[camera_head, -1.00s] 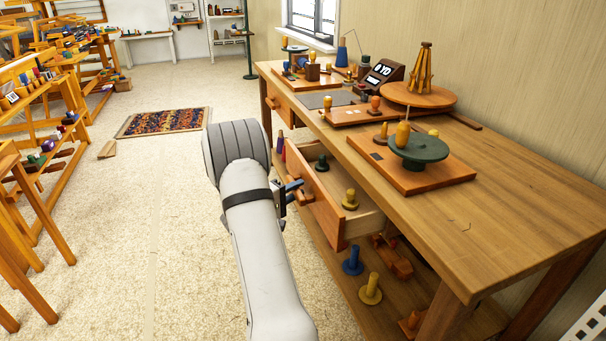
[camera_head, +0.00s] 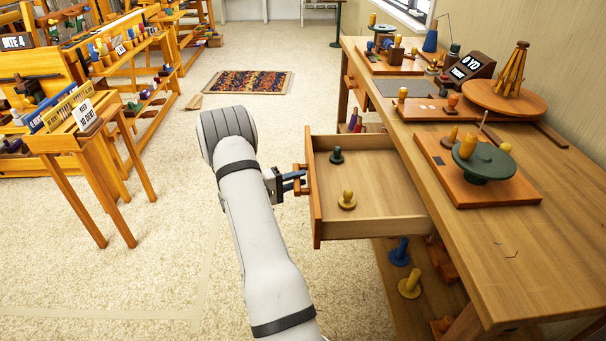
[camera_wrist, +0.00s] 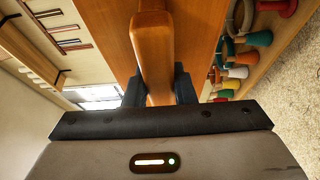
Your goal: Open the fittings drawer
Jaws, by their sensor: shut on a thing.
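The fittings drawer (camera_head: 375,228) is pulled well out of the wooden bench, and its floor shows in the head view. My gripper (camera_head: 298,182) is at the drawer's front, shut on the wooden handle. In the wrist view the handle (camera_wrist: 156,55) runs between the dark fingers of my gripper (camera_wrist: 160,92), against the drawer's orange front.
The workbench (camera_head: 480,235) stands at the right, with a green turntable (camera_head: 484,163) on a board on top. A blue fitting (camera_head: 400,252) and a yellow one stand on the shelf below. A small wooden stand (camera_head: 75,142) is at the left. Pale floor between is open.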

